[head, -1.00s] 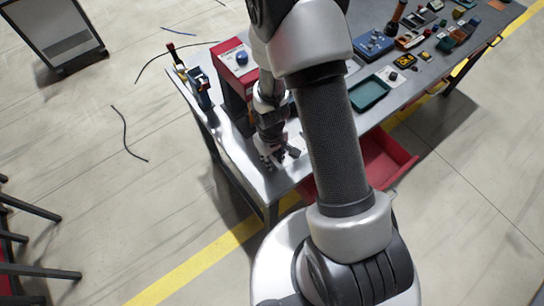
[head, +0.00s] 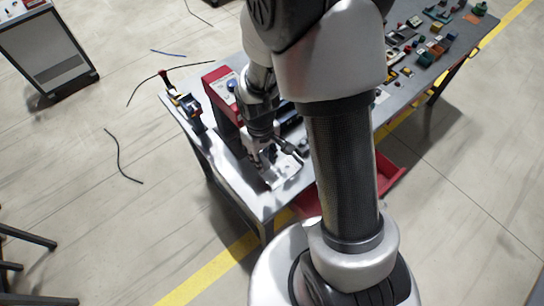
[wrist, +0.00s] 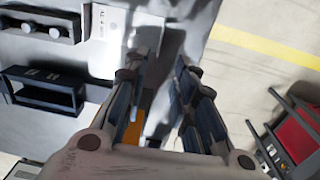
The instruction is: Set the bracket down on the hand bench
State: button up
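My gripper (head: 272,166) is low over the near corner of the grey hand bench (head: 262,205). In the wrist view its two fingers (wrist: 165,62) stand apart, with a clear gap and nothing seen held between them. A pale, shiny metal plate with small holes, which looks like the bracket (head: 285,178), lies on the bench top just under and beside the fingers. It seems to show in the wrist view as a light plate (wrist: 113,42) left of the fingertips. The fingers partly hide it, so I cannot tell whether they touch it.
A black frame-shaped part (wrist: 45,90) is left in the wrist view. A red drawer (head: 389,177) sticks out below the bench. Small parts crowd the far end.

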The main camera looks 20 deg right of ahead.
jog(key=s+r+m+t, duration=0.1)
jog(key=s+r, duration=0.2)
jog(key=r, duration=0.6)
jog(key=s+r+m+t, duration=0.1)
jog(key=s+r, duration=0.1)
jog(key=r, duration=0.7)
jog(key=s+r+m+t, duration=0.1)
jog(key=s+r+t, duration=0.1)
jog(key=s+r, duration=0.6)
jog(key=shift+s+d, duration=0.2)
jog(key=shift+s, duration=0.9)
jog(key=shift+r, duration=0.1)
